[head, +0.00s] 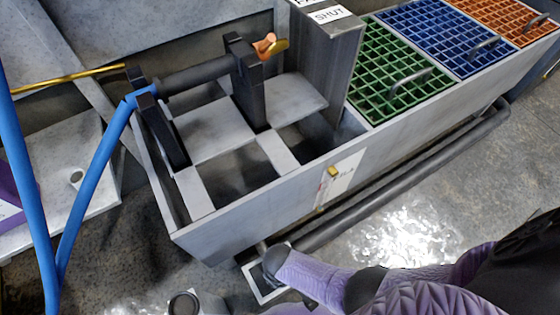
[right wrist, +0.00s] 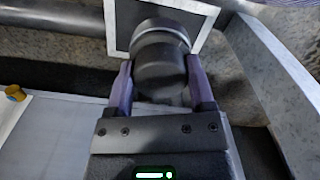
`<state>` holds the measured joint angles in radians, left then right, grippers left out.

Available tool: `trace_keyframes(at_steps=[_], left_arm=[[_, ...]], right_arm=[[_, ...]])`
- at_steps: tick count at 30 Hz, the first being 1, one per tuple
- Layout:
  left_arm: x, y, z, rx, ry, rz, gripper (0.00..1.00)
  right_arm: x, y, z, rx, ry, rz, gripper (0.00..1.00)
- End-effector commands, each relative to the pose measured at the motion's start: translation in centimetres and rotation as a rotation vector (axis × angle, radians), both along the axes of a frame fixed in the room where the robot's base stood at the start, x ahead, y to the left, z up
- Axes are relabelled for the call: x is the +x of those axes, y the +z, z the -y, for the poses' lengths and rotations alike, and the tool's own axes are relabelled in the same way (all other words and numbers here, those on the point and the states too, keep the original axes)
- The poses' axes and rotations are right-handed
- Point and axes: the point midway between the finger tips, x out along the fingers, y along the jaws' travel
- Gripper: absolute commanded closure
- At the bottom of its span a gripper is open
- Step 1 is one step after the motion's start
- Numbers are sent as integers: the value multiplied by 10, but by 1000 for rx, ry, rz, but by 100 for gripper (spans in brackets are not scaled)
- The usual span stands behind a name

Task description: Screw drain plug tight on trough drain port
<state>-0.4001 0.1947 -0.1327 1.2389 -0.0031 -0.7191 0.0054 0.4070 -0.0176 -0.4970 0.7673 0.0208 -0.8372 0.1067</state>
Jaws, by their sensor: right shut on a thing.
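The drain plug (right wrist: 159,68) is a dark, rounded cylinder in the middle of the right wrist view. My right gripper (right wrist: 160,80) is shut on it, with a purple finger on either side. A lighter ring shows just beyond the plug, in front of a pale-framed square plate (right wrist: 196,14). Whether the plug's thread is seated in the drain port is hidden. In the head view my right gripper (head: 284,266) reaches in from the lower right, low at the front of the grey trough (head: 245,213), over the framed plate (head: 255,287). My left gripper is not in view.
A dark pipe (head: 400,178) runs along the trough's front, close to my right arm. Green (head: 392,72), blue (head: 432,35) and orange (head: 510,14) grates cover the trough's right part. Blue tubes (head: 92,180) stand at left. A dark short cylinder (head: 184,303) is at bottom left.

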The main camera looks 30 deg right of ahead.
Motion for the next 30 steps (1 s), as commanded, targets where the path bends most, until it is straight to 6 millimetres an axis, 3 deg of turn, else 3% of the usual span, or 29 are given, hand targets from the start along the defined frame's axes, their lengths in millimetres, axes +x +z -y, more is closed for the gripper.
trace_keyframes(at_steps=[3,9,10,14,24,30], left_arm=[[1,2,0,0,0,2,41],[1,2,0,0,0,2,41],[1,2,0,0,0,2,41],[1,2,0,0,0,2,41],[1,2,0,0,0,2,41],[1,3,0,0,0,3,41]], right_arm=[[0,1,-1,2,-233,-1,92],[0,0,-1,0,-268,0,92],[0,0,-1,0,-268,0,29],[0,0,-1,0,-266,0,2],[0,0,-1,0,-255,0,0],[2,0,0,-1,137,1,0]])
